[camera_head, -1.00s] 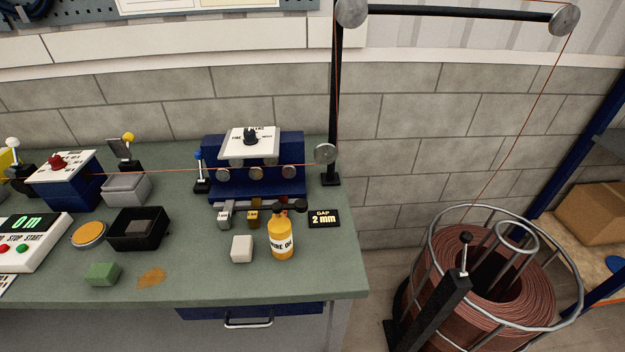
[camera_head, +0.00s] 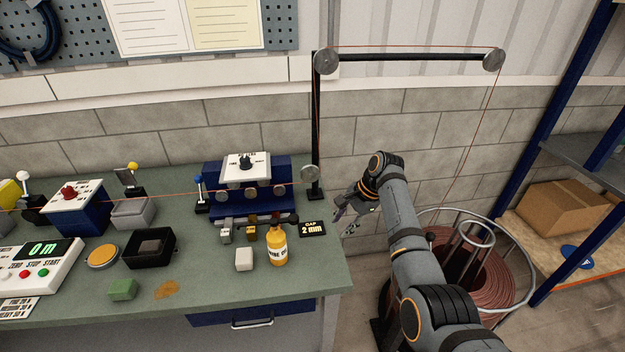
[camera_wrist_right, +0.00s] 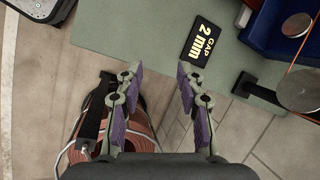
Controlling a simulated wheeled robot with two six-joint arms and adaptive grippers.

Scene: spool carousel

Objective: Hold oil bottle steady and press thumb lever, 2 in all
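The yellow oil bottle (camera_head: 278,246) stands upright near the bench's front right, with a dark top (camera_head: 283,222) that I take to hold its thumb lever; the lever itself is too small to make out. My right gripper (camera_head: 345,222) is past the bench's right edge, to the right of the bottle and apart from it. In the right wrist view my right gripper (camera_wrist_right: 160,88) has its two fingers spread wide with nothing between them. The bottle does not show in the wrist view. My left gripper is not in view.
A "GAP 2 mm" display (camera_head: 313,229) lies between bottle and gripper. A white block (camera_head: 244,259) stands left of the bottle. Behind are small metal blocks (camera_head: 226,232) and a blue roller unit (camera_head: 213,176). A black post (camera_head: 316,130) carries the wire. A copper coil (camera_head: 490,283) sits right.

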